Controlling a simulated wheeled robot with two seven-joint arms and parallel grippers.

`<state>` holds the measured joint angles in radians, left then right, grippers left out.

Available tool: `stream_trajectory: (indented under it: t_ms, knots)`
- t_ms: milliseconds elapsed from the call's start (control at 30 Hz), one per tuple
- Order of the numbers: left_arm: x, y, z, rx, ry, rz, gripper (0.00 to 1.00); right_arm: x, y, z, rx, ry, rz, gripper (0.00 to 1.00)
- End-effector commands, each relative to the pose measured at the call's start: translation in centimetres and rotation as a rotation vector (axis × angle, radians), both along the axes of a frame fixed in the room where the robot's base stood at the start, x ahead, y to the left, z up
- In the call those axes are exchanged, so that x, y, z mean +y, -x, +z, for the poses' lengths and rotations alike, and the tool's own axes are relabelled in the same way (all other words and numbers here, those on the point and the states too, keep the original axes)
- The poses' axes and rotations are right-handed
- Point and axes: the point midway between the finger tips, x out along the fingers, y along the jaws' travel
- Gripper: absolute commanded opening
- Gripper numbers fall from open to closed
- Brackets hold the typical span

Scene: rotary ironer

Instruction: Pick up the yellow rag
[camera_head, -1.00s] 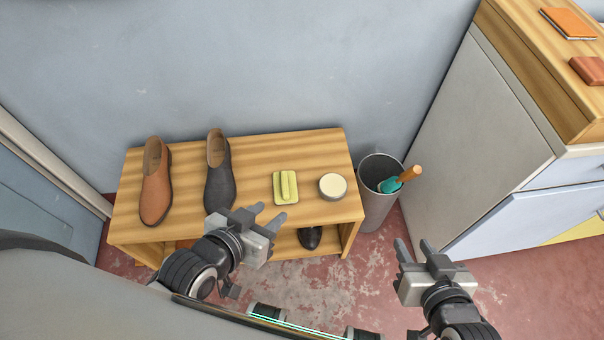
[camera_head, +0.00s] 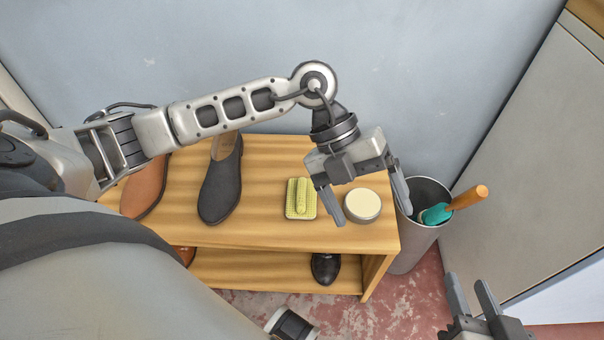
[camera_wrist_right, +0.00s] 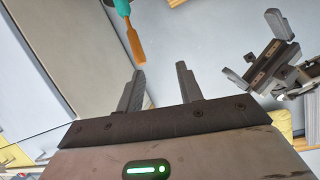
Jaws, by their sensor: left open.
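The yellow rag (camera_head: 300,199) lies folded on the top of the wooden shoe bench (camera_head: 270,232), between the black shoe and a round tin (camera_head: 362,205). My left gripper (camera_head: 371,208) is open, pointing down over the bench's right end. Its left fingertip is just right of the rag, and the tin shows between its fingers. Nothing is gripped. I cannot tell how high it is above the bench. My right gripper (camera_head: 468,285) is open and empty at the lower right, away from the bench. Its fingers also show apart in the right wrist view (camera_wrist_right: 160,85).
A dark shoe (camera_head: 220,180) and a brown shoe (camera_head: 146,188), partly behind my left arm, stand on the bench. A black shoe (camera_head: 325,268) is on the lower shelf. A grey bin (camera_head: 420,240) with a teal, orange-handled tool (camera_head: 455,205) stands right. A cabinet (camera_head: 530,160) is beyond.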

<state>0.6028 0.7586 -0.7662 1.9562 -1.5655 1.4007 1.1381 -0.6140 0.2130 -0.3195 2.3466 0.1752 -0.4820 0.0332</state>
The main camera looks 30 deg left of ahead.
Motion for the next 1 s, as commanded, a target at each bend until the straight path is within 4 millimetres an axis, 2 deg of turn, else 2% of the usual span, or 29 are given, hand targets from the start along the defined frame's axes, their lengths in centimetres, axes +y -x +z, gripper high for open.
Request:
stream_trajectory:
  t_ms: [33,100,200,300,433,733,833,1000]
  knots:
    - [3.9,-2.0,-2.6,-0.040,-0.202,0.039,0.89,0.3,0.0,-1.7,-0.012,-0.011,0.009,0.36]
    - [8.4,-3.7,-3.4,-0.066,-0.417,0.110,0.89,0.6,0.0,-2.0,-0.023,-0.022,0.017,0.36]
    - [12.7,-5.2,-3.2,-0.089,-0.615,0.203,0.89,0.8,0.0,-2.1,-0.033,-0.034,0.026,0.36]
    - [14.9,-5.8,-3.2,-0.097,-0.708,0.256,0.89,1.0,0.0,-2.1,-0.037,-0.045,0.028,0.36]
    - [15.4,-5.8,-5.0,-0.095,-0.732,0.269,0.89,1.2,-0.1,-1.9,-0.045,-0.075,0.029,0.36]
    - [15.3,-5.8,-11.3,-0.095,-0.726,0.265,0.89,1.8,-0.3,-1.4,-0.062,-0.187,0.033,0.36]
    - [15.3,-5.8,-12.6,-0.098,-0.725,0.265,0.89,1.9,-0.3,-1.2,-0.066,-0.214,0.034,0.36]
    - [15.3,-5.8,-13.4,-0.098,-0.724,0.264,0.89,2.0,-0.3,-1.0,-0.068,-0.233,0.036,0.36]
